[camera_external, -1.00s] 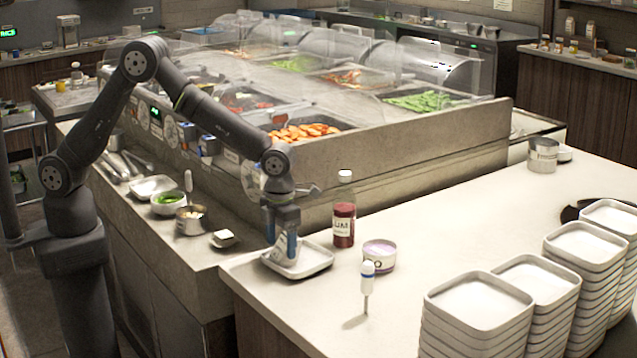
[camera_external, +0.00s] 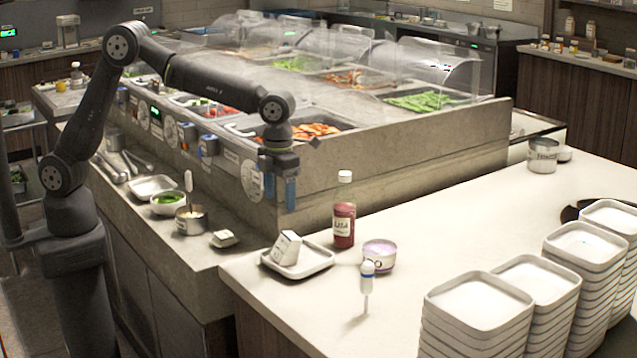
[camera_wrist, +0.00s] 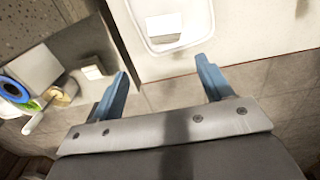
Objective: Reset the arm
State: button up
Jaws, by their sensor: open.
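My gripper (camera_external: 278,190) is open and empty. It hangs pointing down in front of the food counter, above and a little behind the white square tray on the worktop. In the wrist view my gripper (camera_wrist: 168,85) shows two blue fingers spread wide with nothing between them. A small white block (camera_external: 287,248) stands tilted or on edge in the white tray (camera_external: 318,262), clear of the fingers. In the wrist view the white block (camera_wrist: 163,28) lies inside the tray (camera_wrist: 207,22), beyond the fingertips.
Another white block (camera_external: 224,239), a metal pot (camera_external: 191,220) and a bowl of greens (camera_external: 168,203) line the ledge. Stacked trays (camera_external: 480,300) fill the right front.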

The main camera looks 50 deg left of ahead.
aim_at(281, 242)
jog(key=shift+f, duration=0.1)
notch_tip(281, 242, down, 13)
jog(key=shift+r, duration=1.9)
